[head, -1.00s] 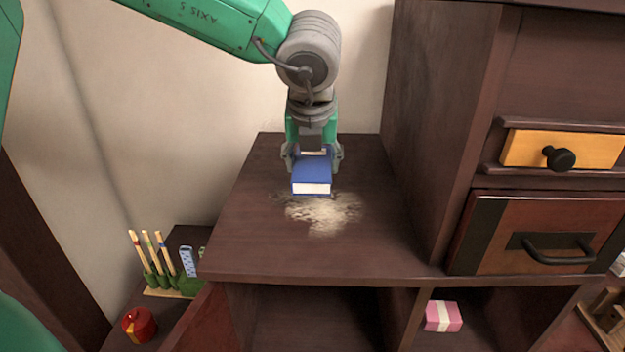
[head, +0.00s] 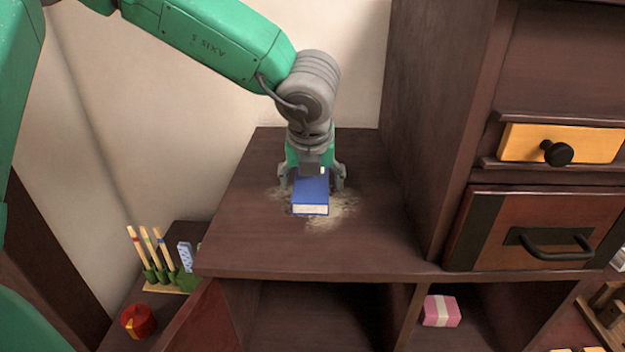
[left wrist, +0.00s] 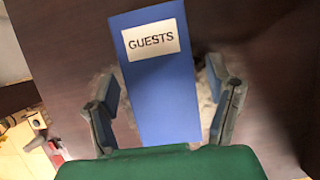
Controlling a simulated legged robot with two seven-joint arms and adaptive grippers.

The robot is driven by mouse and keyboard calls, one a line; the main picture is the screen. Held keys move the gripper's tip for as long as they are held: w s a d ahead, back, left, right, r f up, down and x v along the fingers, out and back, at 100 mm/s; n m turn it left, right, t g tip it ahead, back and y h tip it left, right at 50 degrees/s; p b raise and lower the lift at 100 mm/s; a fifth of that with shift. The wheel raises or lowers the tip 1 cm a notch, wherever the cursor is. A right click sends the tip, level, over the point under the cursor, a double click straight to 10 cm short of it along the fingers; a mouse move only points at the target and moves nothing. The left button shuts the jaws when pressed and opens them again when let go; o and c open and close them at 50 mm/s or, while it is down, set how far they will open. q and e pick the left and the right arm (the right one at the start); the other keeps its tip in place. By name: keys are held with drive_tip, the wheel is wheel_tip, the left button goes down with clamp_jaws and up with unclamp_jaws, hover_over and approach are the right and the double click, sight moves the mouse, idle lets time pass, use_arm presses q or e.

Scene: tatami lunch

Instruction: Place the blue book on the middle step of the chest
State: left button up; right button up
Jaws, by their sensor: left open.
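The blue book (head: 311,188) lies on the dark wooden middle step of the chest (head: 235,240), over a pale worn patch. Its white page edge faces the front. In the left wrist view the blue book (left wrist: 165,95) shows a white label reading GUESTS. My left gripper (head: 312,180) is at the rear part of the book, with one finger on each side. In the left wrist view the left gripper (left wrist: 166,98) is open, with gaps between both fingers and the book. My right gripper is not in view.
The taller chest section (head: 440,120) rises at the right, with a yellow drawer (head: 520,144) and a red-brown drawer (head: 500,240). A pink box (head: 440,311) sits in the cubby below. A red round container (head: 138,321) stands lower left. The step's front is clear.

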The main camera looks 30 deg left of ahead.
use_arm(q)
drive_tip(key=v, duration=1.2)
drive_tip(key=shift+s+d+f, duration=0.1)
